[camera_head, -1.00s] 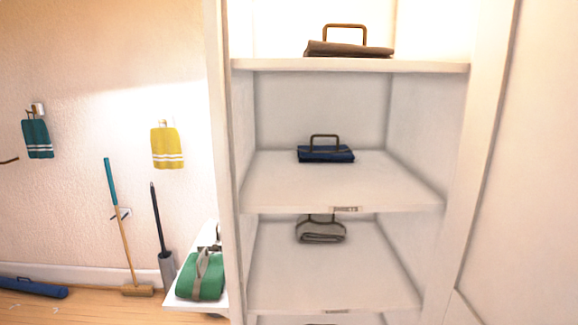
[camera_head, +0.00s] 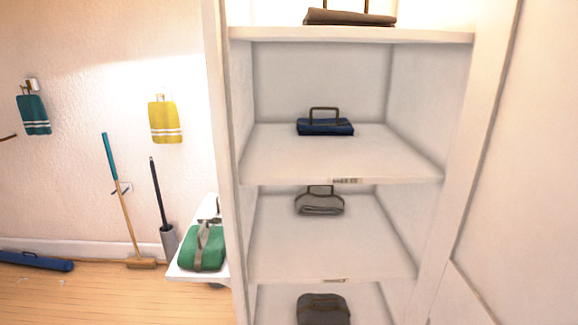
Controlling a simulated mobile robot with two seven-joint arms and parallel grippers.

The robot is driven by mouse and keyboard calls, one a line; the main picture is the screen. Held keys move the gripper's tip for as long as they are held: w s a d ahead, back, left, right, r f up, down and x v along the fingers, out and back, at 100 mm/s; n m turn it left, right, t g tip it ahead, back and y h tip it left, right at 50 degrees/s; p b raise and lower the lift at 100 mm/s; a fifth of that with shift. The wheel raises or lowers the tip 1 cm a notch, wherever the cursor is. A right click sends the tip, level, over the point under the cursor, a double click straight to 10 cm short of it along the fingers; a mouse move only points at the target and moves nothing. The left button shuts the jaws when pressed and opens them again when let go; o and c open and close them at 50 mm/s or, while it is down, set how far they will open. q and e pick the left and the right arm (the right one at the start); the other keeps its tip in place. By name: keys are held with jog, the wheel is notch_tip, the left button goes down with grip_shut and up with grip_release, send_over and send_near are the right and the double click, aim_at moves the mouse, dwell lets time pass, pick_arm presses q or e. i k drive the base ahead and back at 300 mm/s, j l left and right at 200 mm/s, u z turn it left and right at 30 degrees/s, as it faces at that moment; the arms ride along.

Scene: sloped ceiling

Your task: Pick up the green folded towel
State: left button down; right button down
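The green folded towel (camera_head: 203,250) lies on a small white ledge left of the shelf unit. A grey-brown strap or handle runs over its middle. Its right side is close to the shelf unit's left upright, which may hide part of it. Neither of my grippers shows in the head view.
The white shelf unit (camera_head: 340,163) holds a blue folded item (camera_head: 325,127), a grey one (camera_head: 319,204), a dark grey one (camera_head: 323,310) and a brown one (camera_head: 349,17). The white ledge (camera_head: 190,273) juts out beside it. A broom (camera_head: 122,205) and a dark brush (camera_head: 161,205) lean on the wall. A teal towel (camera_head: 34,114) and a yellow towel (camera_head: 165,122) hang there. A blue roll (camera_head: 36,260) lies on the floor.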

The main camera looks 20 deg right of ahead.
aim_at(204, 247)
jog(key=j+z, duration=0.1)
jog(key=z, duration=0.35)
jog(key=i+j+z, duration=0.1)
jog(key=z, duration=0.4)
jog(key=j+z, duration=0.2)
jog(key=z, duration=0.25)
jog(key=j+z, duration=0.3)
jog(key=j, duration=0.15)
jog(key=j+z, duration=0.25)
jog(key=j, duration=0.2)
jog(key=k+j+z, duration=0.15)
jog(key=j, duration=0.3)
jog(key=j+z, duration=0.1)
jog(key=j, duration=0.35)
jog(key=k+j, duration=0.1)
jog(key=j, duration=0.3)
jog(key=k+j, duration=0.1)
jog(key=j, duration=0.25)
jog(key=k+j, duration=0.15)
jog(key=j, duration=0.25)
jog(key=i+l, duration=0.4)
jog(key=l+z, duration=0.05)
